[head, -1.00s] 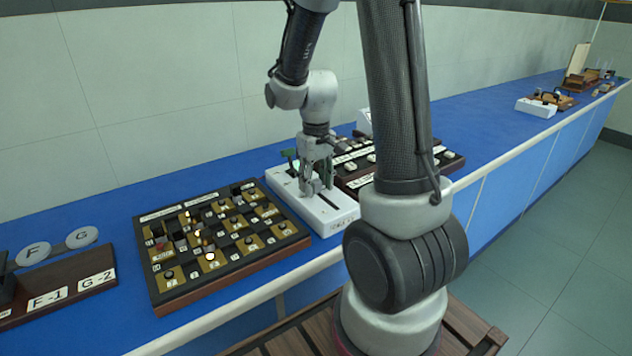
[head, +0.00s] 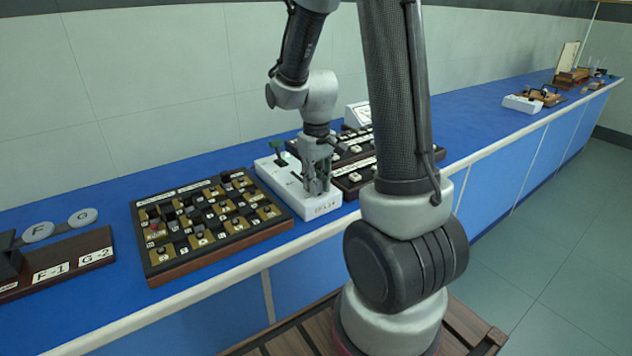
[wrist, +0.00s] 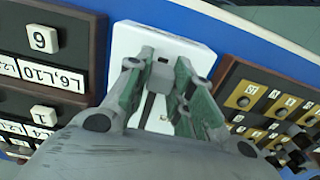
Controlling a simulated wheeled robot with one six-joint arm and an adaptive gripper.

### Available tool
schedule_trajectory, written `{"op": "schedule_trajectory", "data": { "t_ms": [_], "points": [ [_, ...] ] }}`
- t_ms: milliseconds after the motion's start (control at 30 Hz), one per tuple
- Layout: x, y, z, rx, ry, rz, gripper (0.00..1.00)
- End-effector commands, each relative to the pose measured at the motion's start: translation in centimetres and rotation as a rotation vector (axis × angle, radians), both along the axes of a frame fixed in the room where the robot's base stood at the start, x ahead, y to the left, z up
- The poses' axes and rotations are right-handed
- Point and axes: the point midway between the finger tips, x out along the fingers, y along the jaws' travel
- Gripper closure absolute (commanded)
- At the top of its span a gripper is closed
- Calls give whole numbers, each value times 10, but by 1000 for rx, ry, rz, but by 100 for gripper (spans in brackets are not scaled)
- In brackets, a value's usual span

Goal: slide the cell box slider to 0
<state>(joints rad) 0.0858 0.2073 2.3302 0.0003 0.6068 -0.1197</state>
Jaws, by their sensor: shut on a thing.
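The white cell box (head: 268,175) stands on the blue bench, with a green part at its far end and a label on its front face. My gripper (head: 317,190) is low over the box's near end. In the wrist view my gripper (wrist: 162,82) has its green-padded fingers closed around a small dark slider knob (wrist: 161,73) on the white box (wrist: 130,38). A dark slot runs from the knob back towards my wrist. The 0 mark cannot be read, and my fingers hide part of the slider.
A dark board with brass squares and small knobs (head: 284,225) stands close on the left. Dark panels with white labelled blocks (head: 349,180) stand close on the right. Further left is a wooden stand with F-1 and G-2 labels (head: 108,236). Bare blue bench lies further right (head: 480,110).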

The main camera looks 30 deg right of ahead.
Motion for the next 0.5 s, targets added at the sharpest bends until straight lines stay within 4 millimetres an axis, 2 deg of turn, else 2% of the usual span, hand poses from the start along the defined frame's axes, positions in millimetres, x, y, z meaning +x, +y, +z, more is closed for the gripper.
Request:
{"op": "schedule_trajectory", "data": {
  "t_ms": [367, 400, 500],
  "points": [
    [-2, 0, 0, 0, 5, 0, 100],
    [-2, 0, 0, 1, 5, 0, 70],
    [-1, 0, 0, 0, 3, 0, 55]
  ]
}}
